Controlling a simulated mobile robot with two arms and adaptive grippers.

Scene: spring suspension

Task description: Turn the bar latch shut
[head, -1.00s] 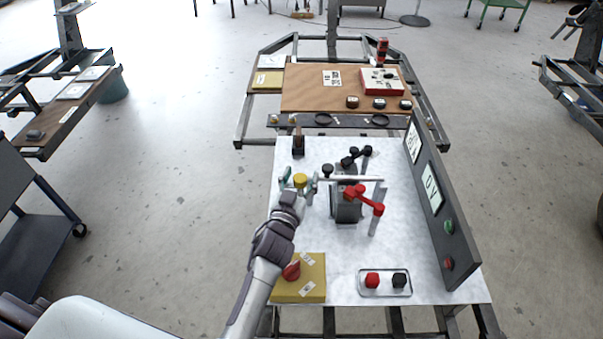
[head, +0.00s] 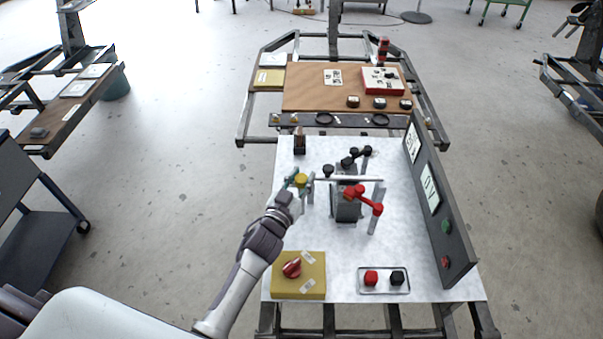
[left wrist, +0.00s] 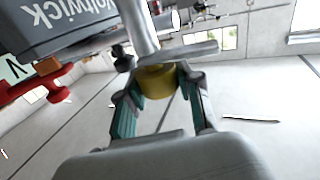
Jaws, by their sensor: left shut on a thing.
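The bar latch appears to be the silver bar (head: 355,180) lying left to right across a grey block (head: 347,207) on the white tabletop. A yellow knob (head: 301,180) sits at the bar's left end. My left gripper (head: 302,183) has its teal fingers on both sides of this knob and is shut on it. In the left wrist view the yellow knob (left wrist: 157,80) lies between the fingers, below the silver bar (left wrist: 138,25). Part of the knob is hidden by the fingers. My right gripper is not in view.
A red handle (head: 367,199) and black knobs (head: 349,160) stand close by on the grey block. A yellow box with a red knob (head: 292,268) is at the front left. A tray (head: 384,291) is at front right. A dark upright panel (head: 440,205) borders the right.

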